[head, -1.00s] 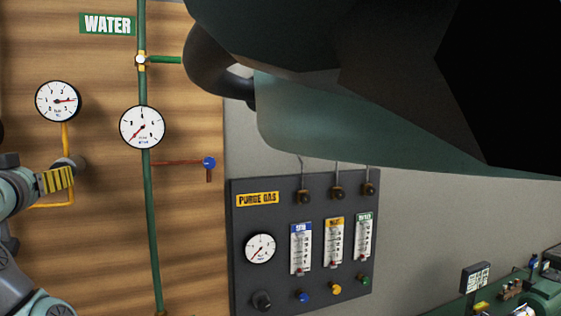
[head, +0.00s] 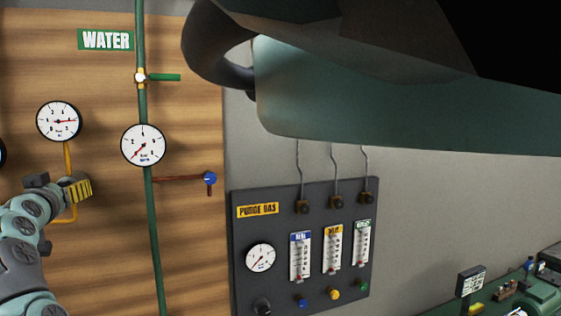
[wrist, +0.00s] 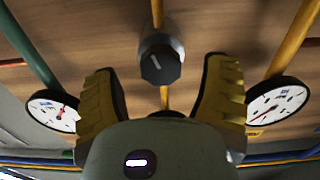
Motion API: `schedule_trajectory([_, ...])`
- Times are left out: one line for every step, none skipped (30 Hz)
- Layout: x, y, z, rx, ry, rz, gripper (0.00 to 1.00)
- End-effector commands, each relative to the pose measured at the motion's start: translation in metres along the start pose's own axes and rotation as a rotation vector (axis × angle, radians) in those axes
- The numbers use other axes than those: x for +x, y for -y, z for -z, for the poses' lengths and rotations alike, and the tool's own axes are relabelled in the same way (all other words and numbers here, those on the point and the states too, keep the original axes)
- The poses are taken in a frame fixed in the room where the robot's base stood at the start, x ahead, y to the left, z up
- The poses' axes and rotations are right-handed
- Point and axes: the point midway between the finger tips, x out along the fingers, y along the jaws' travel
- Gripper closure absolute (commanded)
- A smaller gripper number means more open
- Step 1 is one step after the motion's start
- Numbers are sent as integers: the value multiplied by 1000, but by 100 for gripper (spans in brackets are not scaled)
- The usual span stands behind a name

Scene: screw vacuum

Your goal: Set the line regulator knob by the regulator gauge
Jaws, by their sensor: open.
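The regulator knob (wrist: 160,65) is dark with a white mark on its face and sits on a grey body on a yellow pipe. In the wrist view it lies ahead of and between my yellow fingers, with gaps on both sides. My gripper (wrist: 163,85) is open and empty. That gauge's red needle points right. I cannot tell for certain that it is the regulator gauge.
A green pipe with the WATER sign (head: 106,40), a second gauge (head: 143,145) and a blue-handled tap (head: 209,178) stand to the right. A purge gas panel (head: 300,194) hangs further right. The wrist view shows gauges left (wrist: 55,111) and right (wrist: 278,102) of my fingers.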

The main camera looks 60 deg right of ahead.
Motion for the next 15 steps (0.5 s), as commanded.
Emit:
schedule_trajectory([3,1,1,0,5,0,26])
schedule_trajectory([5,1,0,0,7,0,26])
schedule_trajectory([7,1,0,0,7,0,26])
schedule_trajectory([8,1,0,0,6,1,26])
schedule_trajectory([9,2,0,0,4,2,26])
schedule_trajectory([10,2,1,0,2,3,26])
schedule_trajectory([11,2,0,-1,2,3,26])
schedule_trajectory([12,2,0,-1,2,3,26])
schedule_trajectory([13,2,0,-1,3,3,26])
schedule_trajectory([13,2,-1,-2,3,3,26])
schedule_trajectory([13,2,-1,-2,4,3,26])
schedule_trajectory([14,2,-1,-2,4,3,26])
schedule_trajectory([14,2,-2,-2,4,3,26])
schedule_trajectory([14,2,-2,-2,4,3,26])
schedule_trajectory([14,2,-2,-2,4,3,26])
